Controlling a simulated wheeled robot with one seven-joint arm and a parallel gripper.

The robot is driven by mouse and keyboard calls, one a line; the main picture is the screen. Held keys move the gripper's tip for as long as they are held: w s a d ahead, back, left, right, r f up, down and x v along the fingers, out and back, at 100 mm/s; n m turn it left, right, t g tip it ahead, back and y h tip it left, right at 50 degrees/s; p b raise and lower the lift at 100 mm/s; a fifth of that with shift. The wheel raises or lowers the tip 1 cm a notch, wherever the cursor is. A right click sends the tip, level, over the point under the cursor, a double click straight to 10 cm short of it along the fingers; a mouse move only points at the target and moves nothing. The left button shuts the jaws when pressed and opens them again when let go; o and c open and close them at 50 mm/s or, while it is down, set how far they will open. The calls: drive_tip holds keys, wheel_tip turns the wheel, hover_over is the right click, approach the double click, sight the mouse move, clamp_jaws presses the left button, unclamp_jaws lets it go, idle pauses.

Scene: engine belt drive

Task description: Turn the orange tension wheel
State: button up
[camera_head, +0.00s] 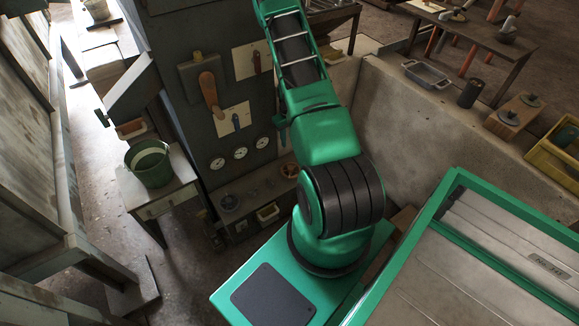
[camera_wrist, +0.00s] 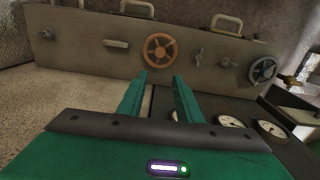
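The orange tension wheel (camera_wrist: 160,50) is a small spoked handwheel on a grey panel (camera_wrist: 105,57) in the wrist view. It faces me, just beyond and above the fingertips, roughly centred between them. My gripper (camera_wrist: 161,79) is open, its two green fingers apart with nothing between them. The fingers appear short of the wheel, with no contact visible. In the head view my green arm reaches up and out of the top edge, so the gripper does not show there.
A dark handwheel (camera_wrist: 262,70) sits to the right on the same panel, with small knobs between. Round gauges (camera_wrist: 231,121) lie at lower right. In the head view, a dark cabinet (camera_head: 175,120) with levers stands left of my arm, and a green bucket (camera_head: 150,165) on a small table.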

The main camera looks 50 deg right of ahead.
approach(290, 167)
wheel_tip(290, 167, down, 8)
drive_tip(key=shift+d+f, duration=0.1)
drive_tip(key=shift+d, duration=0.1)
idle(0.3)
drive_tip(key=c, duration=0.8)
